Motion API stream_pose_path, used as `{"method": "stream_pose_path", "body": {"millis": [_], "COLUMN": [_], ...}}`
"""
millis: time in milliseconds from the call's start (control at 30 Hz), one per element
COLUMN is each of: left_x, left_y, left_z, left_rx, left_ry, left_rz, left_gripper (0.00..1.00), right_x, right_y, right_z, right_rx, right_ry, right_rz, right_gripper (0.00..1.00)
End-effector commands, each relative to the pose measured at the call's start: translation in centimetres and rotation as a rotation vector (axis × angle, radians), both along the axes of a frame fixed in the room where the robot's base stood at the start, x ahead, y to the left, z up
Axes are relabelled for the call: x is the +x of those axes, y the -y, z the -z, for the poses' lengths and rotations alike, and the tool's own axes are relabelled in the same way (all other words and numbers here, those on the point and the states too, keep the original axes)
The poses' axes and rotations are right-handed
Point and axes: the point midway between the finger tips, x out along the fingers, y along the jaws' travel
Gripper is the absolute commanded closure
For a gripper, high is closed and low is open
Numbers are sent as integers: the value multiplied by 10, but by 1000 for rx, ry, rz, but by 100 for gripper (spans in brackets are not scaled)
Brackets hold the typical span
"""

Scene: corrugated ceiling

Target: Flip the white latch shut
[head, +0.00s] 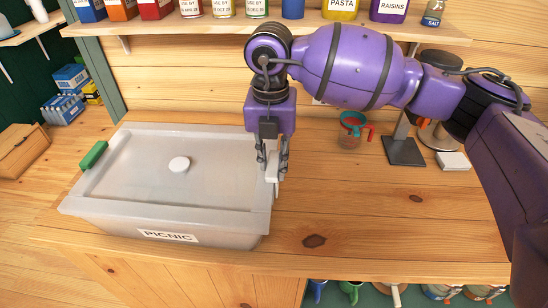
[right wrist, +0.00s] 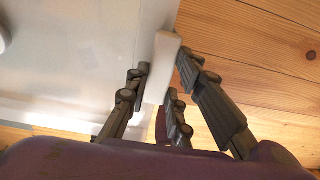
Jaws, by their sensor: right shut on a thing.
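A translucent storage box (head: 85,210) labelled PICNIC stands on the wooden counter, its lid (head: 140,165) on top. The white latch (head: 272,174) is at the box's right edge, partly hidden by my gripper. It also shows as a pale bar in the right wrist view (right wrist: 161,66), beside the lid's edge. My right gripper (head: 271,172) points down at that edge, with its fingers on either side of the latch, shut on it. Whether the latch is fully up or down I cannot tell. My left gripper is out of view.
A green latch (head: 94,155) sits at the lid's left edge, and a white round knob (head: 179,164) on the lid. Right of the box are a measuring cup (head: 350,138) and a scale-like stand (head: 403,150). The front right counter is clear. A shelf (head: 230,27) of containers runs above.

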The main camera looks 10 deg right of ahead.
Motion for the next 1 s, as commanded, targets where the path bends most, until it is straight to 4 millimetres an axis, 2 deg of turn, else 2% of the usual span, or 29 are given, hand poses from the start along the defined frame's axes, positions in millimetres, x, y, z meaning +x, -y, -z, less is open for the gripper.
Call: {"method": "stream_pose_path", "body": {"millis": [133,167,300,667,767,1000], "left_x": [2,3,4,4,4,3], "left_y": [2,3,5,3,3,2], "left_z": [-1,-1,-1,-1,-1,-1], "left_rx": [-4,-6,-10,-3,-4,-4], "left_ry": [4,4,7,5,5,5], "left_rz": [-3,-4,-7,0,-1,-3], "left_gripper": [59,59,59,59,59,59], "right_x": [0,0,0,0,1,1], "right_y": [-1,-1,-1,-1,-1,-2], "right_z": [0,0,0,-5,-19,-70], "right_rx": [3,3,3,3,4,4], "right_ry": [1,1,0,1,4,4], "right_rz": [-1,-1,-1,0,0,0], "right_gripper": [100,75,59,59,59,59]}}
